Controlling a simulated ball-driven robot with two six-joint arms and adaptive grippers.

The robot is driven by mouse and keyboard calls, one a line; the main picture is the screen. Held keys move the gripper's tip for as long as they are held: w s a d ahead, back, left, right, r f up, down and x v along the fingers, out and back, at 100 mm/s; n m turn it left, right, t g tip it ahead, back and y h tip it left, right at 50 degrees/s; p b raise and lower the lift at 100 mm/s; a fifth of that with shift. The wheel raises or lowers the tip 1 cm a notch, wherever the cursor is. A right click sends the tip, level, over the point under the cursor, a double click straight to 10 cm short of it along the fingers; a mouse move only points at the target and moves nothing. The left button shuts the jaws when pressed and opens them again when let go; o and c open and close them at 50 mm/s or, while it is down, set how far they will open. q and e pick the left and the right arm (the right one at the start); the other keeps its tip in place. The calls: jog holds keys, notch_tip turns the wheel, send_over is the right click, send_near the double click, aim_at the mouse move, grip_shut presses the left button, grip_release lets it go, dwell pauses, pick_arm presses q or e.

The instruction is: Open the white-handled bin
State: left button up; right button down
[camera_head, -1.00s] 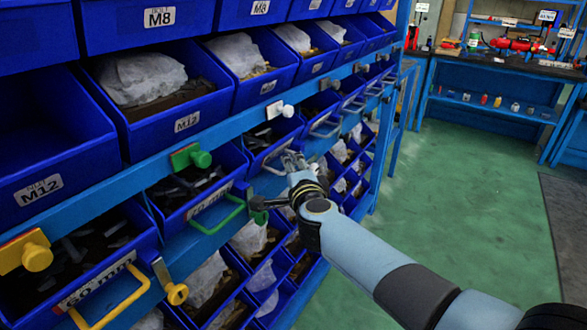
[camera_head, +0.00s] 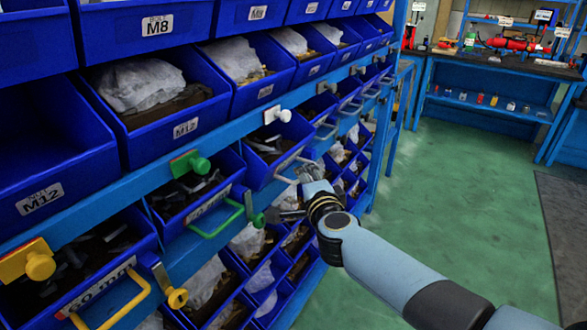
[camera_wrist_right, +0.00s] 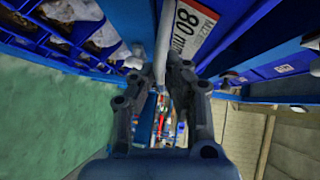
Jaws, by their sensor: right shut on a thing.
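The white-handled bin (camera_head: 264,172) is a blue bin in the rack's middle row, below the white knob (camera_head: 277,116). It stands out from the rack front, with dark parts inside. My right gripper (camera_head: 306,172) is at its white handle (camera_head: 290,166), shut on it. In the right wrist view the handle (camera_wrist_right: 162,45) runs between the two dark fingers (camera_wrist_right: 160,85), beside the bin's label reading 80 mm (camera_wrist_right: 190,30). The far end of the handle is hidden by the gripper in the head view. My left gripper is not in view.
A green-handled bin (camera_head: 203,210) and a yellow-handled bin (camera_head: 100,290) sit nearer in the same row. Blue bins with white bags fill the rows above and below. The green floor (camera_head: 460,200) right of the rack is clear up to a blue workbench (camera_head: 490,106).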

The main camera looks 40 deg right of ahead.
jog(key=s+d+p, duration=0.1)
jog(key=s+d, duration=0.1)
jog(key=s, duration=0.5)
jog(key=s+d+p, duration=0.1)
jog(key=s+d, duration=0.2)
jog(key=s, duration=0.4)
jog(key=shift+d, duration=0.35)
jog(key=shift+f, duration=0.1)
jog(key=c, duration=1.4)
grip_release()
jog(key=v, duration=1.2)
